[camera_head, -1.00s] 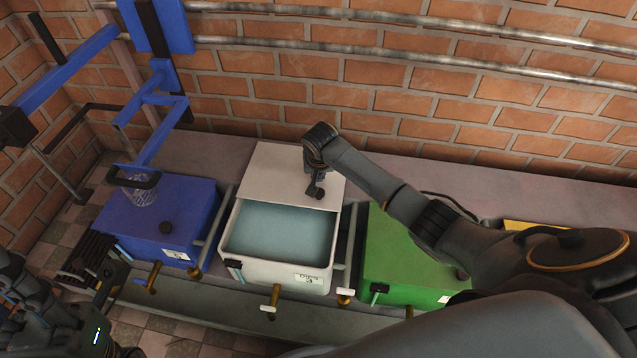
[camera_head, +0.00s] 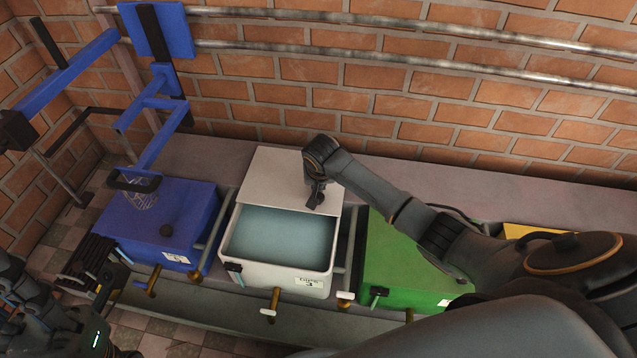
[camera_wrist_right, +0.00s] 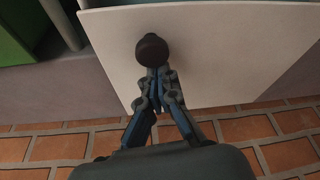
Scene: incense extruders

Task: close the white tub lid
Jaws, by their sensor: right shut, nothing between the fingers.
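The white tub (camera_head: 245,276) stands in the middle of the row, its front part open on pale blue liquid (camera_head: 280,240). Its flat white lid (camera_head: 270,180) covers only the back part and sticks out toward the wall; it also shows in the right wrist view (camera_wrist_right: 225,60). A dark round knob (camera_wrist_right: 152,50) stands on the lid. My right gripper (camera_wrist_right: 158,76) is shut and empty, its fingertips close to the knob on the wall side; I cannot tell whether they touch. In the head view the right gripper (camera_head: 315,190) partly hides the knob.
A blue tub (camera_head: 195,205) stands left of the white one and a green tub (camera_head: 400,260) right of it, partly behind my right arm. Metal pipes (camera_head: 400,60) run along the brick wall. A blue frame (camera_head: 155,125) rises at the left.

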